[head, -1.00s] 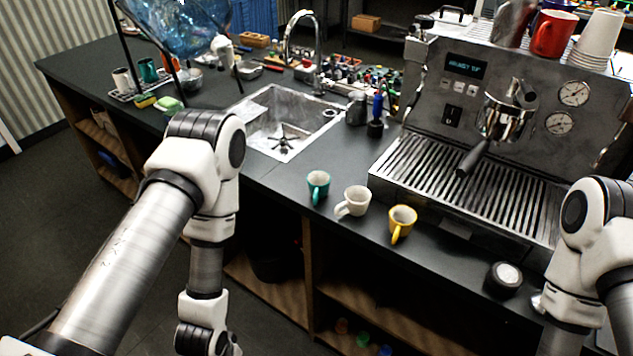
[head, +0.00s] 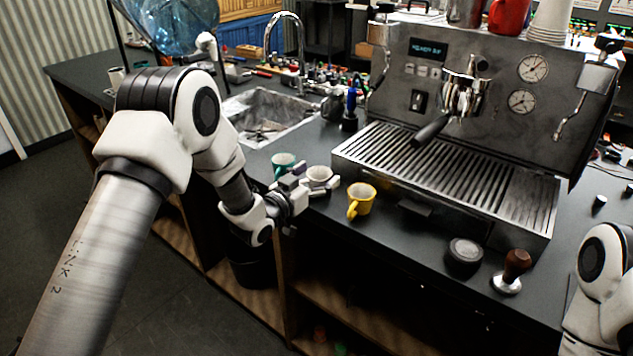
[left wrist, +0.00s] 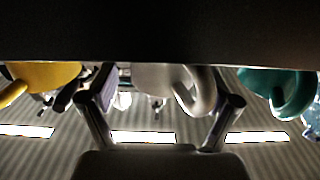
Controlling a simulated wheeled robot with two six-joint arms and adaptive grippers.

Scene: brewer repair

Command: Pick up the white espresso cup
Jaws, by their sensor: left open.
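The white espresso cup (head: 321,176) stands upright on the dark counter, between a teal cup (head: 283,160) on its left and a yellow cup (head: 362,197) on its right. My left gripper (head: 292,184) is open at the counter's front edge, close to the white cup, and hides part of it and of the teal cup. In the left wrist view, which looks upside down, the white cup (left wrist: 160,78) and its handle appear between the two spread fingers of my left gripper (left wrist: 160,105). Contact is not visible. My right gripper is outside the views.
The yellow cup (left wrist: 45,75) and teal cup (left wrist: 275,85) flank the fingers in the left wrist view. The espresso machine's drip grate (head: 440,175) is behind and right of the cups. A tamper (head: 512,270) and a round black puck (head: 464,255) stand further right. A sink (head: 265,115) lies behind.

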